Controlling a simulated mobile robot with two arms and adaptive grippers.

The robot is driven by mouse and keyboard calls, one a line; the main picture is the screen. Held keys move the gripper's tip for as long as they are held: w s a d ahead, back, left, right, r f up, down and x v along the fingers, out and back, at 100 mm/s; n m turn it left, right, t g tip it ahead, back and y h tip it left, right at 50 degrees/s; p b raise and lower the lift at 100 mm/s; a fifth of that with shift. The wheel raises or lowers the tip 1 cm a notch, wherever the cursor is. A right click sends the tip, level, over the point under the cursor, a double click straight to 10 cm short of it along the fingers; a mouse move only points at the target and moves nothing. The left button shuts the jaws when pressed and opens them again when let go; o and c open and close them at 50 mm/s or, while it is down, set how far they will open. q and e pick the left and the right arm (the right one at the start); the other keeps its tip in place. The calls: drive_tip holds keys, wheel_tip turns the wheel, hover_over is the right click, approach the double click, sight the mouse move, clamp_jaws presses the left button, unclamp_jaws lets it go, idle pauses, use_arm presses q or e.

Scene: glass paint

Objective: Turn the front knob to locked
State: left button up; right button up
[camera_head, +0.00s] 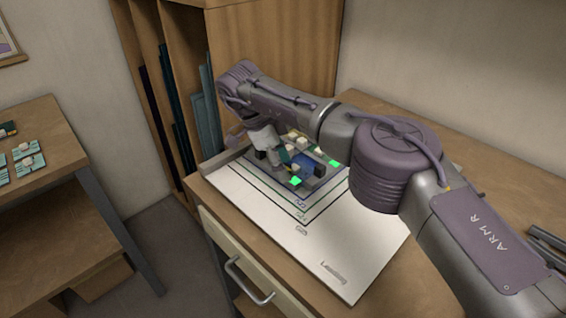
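A small grey clamp-like fixture (318,181) holding blue and pale pieces sits on the white board (345,255) on the workbench. Two bright green patches show on it, one at its front corner (295,181) and one at its right corner (334,163). I cannot clearly make out the front knob; it is too small or hidden by my gripper. My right gripper (272,155) points down at the left side of the fixture, at or very close to it. Whether its fingers are open or shut on something is unclear. My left gripper is not in view.
My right arm crosses above the bench from the lower right. A wooden rack (180,95) with upright dark and teal sheets stands behind left. A drawer (240,275) with a metal handle is below. Another table (50,150) with small pieces stands at left. The board's front is clear.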

wheel_tip(320, 180, up, 10)
idle(0.6)
